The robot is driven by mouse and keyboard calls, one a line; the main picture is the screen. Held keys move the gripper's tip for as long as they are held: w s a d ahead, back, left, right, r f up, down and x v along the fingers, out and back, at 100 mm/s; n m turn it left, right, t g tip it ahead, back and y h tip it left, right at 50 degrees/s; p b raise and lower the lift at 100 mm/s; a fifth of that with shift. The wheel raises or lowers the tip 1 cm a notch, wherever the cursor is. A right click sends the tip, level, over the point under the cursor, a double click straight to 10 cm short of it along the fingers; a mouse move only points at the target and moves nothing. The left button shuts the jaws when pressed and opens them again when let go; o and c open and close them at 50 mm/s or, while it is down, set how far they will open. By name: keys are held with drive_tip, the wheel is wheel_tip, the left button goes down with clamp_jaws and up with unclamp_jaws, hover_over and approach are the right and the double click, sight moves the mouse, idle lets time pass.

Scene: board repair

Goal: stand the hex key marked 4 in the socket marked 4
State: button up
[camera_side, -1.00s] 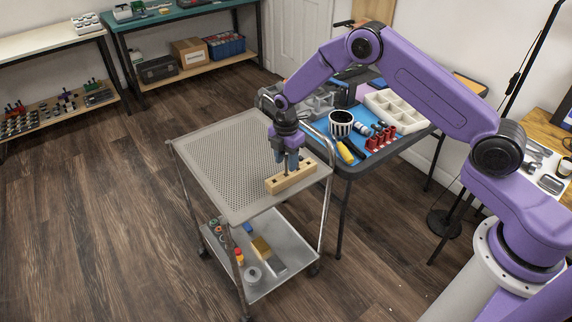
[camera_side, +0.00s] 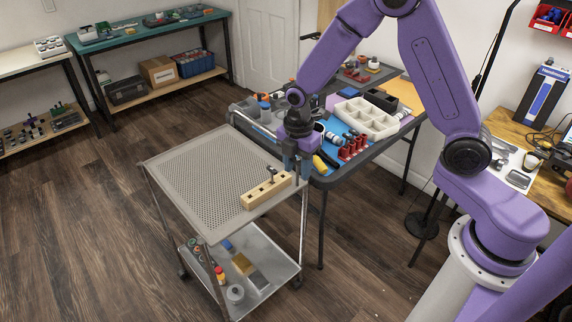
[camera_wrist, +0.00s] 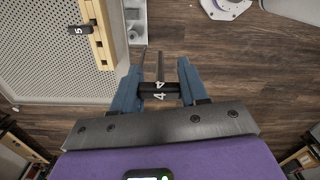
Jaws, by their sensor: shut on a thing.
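The hex key marked 4 (camera_wrist: 159,91) has a black head with a white 4 and a grey shaft pointing away from the wrist camera. My gripper (camera_wrist: 158,88) is shut on its head; in the side view my gripper (camera_side: 297,176) hangs right of the wooden socket block, near the cart's edge. The wooden block (camera_side: 255,198) lies on the perforated cart top; it also shows at the upper left of the wrist view (camera_wrist: 102,45). The hex key marked 5 (camera_wrist: 78,30) stands in the block. The socket marked 4 cannot be made out.
The cart top (camera_side: 190,175) is clear left of the block. A dark table (camera_side: 330,180) with a white compartment tray (camera_side: 366,118), red parts (camera_side: 352,148) and a yellow-handled tool (camera_side: 320,164) stands close behind my gripper. The cart's lower shelf (camera_side: 262,287) holds several items.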

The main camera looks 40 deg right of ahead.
drive_tip(key=shift+s+d+r, duration=0.1)
drive_tip(key=shift+s+d, duration=0.05)
drive_tip(key=shift+s, duration=0.1)
drive_tip(key=shift+w+d, duration=0.2)
drive_tip(key=shift+d, duration=0.15)
drive_tip(key=w+d, duration=0.4)
drive_tip(key=d, duration=0.4)
drive_tip(key=w+d, duration=0.5)
drive_tip(key=d, duration=0.4)
drive_tip(key=s+d, duration=0.1)
drive_tip(key=d, duration=2)
wheel_tip(320, 180, down, 7)
drive_tip(key=shift+a+f, duration=0.15)
drive_tip(key=shift+f, duration=0.05)
drive_tip(key=shift+f, duration=0.35)
drive_tip(key=shift+f, duration=0.3)
drive_tip(key=shift+f, duration=1.35)
